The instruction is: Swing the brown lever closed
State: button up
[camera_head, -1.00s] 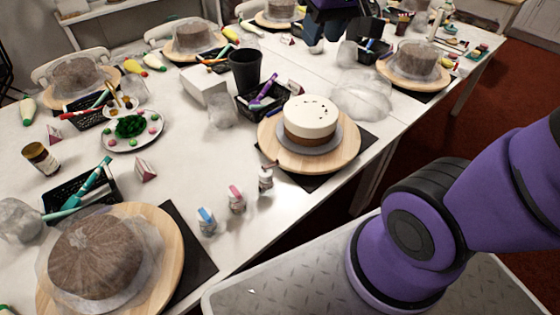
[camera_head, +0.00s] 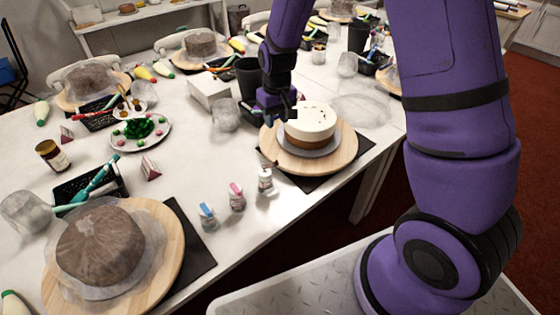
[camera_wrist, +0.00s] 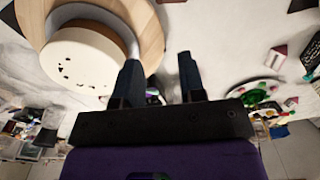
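A small white bottle (camera_head: 265,182) stands on the table at the near left edge of a round wooden turntable (camera_head: 338,161). Its brown lever (camera_head: 267,161) shows at its top, tilted up; its exact angle is too small to tell. My gripper (camera_head: 279,117) hangs above the table just behind the bottle, beside the left side of the white-topped cake (camera_head: 310,121). In the wrist view, my gripper (camera_wrist: 158,68) has its two dark fingers apart with a gap between them. I cannot make out the brown lever in the wrist view.
Similar bottles with a pink lever (camera_head: 236,187) and a blue lever (camera_head: 206,210) stand to the left. A black cup (camera_head: 247,77) and a clear crumpled object (camera_head: 226,115) are behind and left of my gripper.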

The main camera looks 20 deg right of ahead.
send_over(270, 164)
jog(key=d, duration=0.2)
notch_tip(270, 164, down, 6)
jog(key=f, duration=0.9)
jog(key=shift+s+f, duration=0.2)
jog(key=shift+f, duration=0.15)
jog(key=shift+c, duration=0.2)
grip_shut()
